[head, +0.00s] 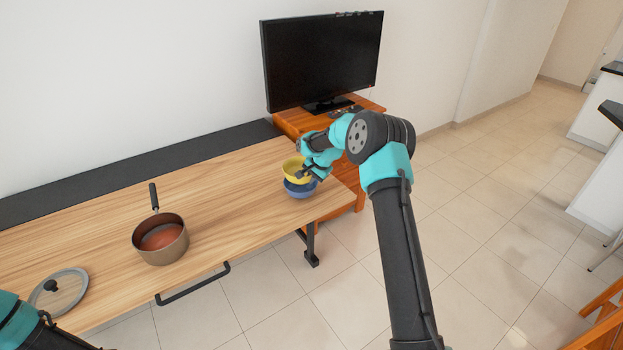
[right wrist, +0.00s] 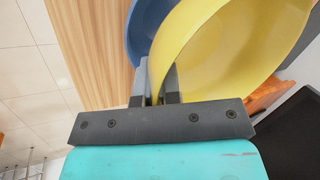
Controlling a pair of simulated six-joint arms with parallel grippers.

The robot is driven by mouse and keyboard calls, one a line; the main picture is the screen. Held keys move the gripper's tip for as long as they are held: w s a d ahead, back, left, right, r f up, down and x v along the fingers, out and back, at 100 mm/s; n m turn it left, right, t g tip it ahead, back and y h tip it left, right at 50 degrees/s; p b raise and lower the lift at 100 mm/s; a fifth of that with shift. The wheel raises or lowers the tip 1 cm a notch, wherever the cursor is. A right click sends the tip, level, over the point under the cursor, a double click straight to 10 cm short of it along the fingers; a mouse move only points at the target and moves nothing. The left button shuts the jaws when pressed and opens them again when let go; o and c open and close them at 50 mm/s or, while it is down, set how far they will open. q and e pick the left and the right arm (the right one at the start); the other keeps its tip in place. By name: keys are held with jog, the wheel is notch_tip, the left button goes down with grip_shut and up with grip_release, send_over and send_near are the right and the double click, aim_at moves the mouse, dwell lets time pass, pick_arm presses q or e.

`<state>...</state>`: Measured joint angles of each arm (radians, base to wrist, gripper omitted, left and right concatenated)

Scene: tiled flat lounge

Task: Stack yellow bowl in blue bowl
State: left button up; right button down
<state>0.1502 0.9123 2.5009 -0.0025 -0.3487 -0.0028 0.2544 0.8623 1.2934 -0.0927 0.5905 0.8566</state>
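The yellow bowl (head: 293,168) is at the right end of the wooden table, over the blue bowl (head: 300,189). My right gripper (head: 312,174) is at its near right rim. In the right wrist view the rim of the yellow bowl (right wrist: 225,45) passes between the two fingers (right wrist: 157,82), which are closed on it. The blue bowl (right wrist: 148,25) shows behind it there, partly hidden. I cannot tell whether the two bowls touch. My left arm shows at the lower left of the head view, but its fingers are out of frame.
A brown saucepan (head: 160,240) with its handle to the back stands on the table (head: 225,215). A glass lid (head: 60,291) lies at the left front. A television (head: 322,60) stands on an orange wooden cabinet (head: 290,122) behind the bowls. The table between pan and bowls is clear.

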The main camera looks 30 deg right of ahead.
jog(key=shift+f, duration=0.6)
jog(key=c, duration=1.3)
grip_release()
jog(key=shift+r, duration=0.15)
jog(key=shift+r, duration=0.65)
jog(key=v, duration=1.1)
jog(key=shift+s+r, duration=0.15)
jog(key=shift+r, duration=0.2)
jog(key=shift+f, duration=0.1)
